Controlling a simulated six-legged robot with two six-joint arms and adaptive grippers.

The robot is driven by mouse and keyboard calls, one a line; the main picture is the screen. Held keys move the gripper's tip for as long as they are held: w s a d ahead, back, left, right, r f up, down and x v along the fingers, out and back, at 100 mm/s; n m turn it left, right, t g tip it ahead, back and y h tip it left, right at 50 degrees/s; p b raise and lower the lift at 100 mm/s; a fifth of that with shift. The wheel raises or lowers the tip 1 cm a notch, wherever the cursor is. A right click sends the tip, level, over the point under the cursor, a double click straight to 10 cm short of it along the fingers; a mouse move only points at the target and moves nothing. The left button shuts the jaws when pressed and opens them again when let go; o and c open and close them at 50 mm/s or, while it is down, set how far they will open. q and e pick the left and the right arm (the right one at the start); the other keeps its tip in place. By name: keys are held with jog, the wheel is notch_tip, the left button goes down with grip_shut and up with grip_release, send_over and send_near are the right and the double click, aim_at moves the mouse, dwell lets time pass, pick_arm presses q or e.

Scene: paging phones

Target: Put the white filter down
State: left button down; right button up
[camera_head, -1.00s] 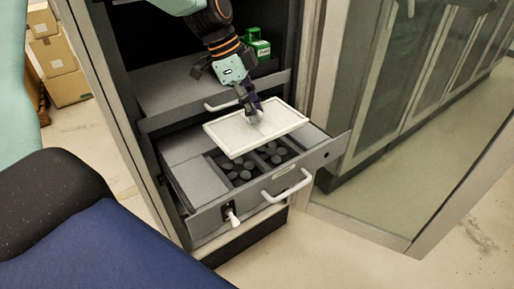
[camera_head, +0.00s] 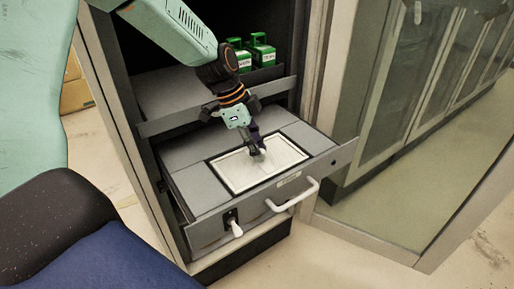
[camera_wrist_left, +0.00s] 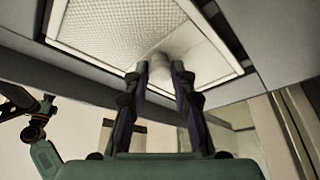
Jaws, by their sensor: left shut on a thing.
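The white filter (camera_head: 237,173) is a flat, pale rectangular panel with a raised rim. It lies level in the dark-edged opening of the pulled-out grey drawer (camera_head: 206,190), and the round black parts seen beneath it before are covered. My left gripper (camera_head: 258,152) is shut on the small grip at the filter's middle. The left wrist view shows the filter's textured face (camera_wrist_left: 115,25) above, with both fingers (camera_wrist_left: 160,72) closed around the pale knob. A dark, orange-ringed arm part shows at that view's left edge; its gripper is unclear.
The drawer front has a white bar handle (camera_head: 292,194) and a small lever switch (camera_head: 235,226). Green boxes (camera_head: 262,52) stand on the shelf behind. A glass-panelled cabinet (camera_head: 385,110) stands to the right, with clear floor beside it.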

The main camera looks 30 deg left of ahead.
aim_at(247, 158)
pick_arm(q)
jog(key=shift+w+a, duration=0.1)
jog(key=shift+f, duration=0.15)
jog(key=c, duration=1.1)
grip_release()
jog(key=p+v, duration=0.3)
jog(key=v, duration=0.4)
jog(key=shift+a+r, duration=0.1)
jog(key=shift+r, duration=0.3)
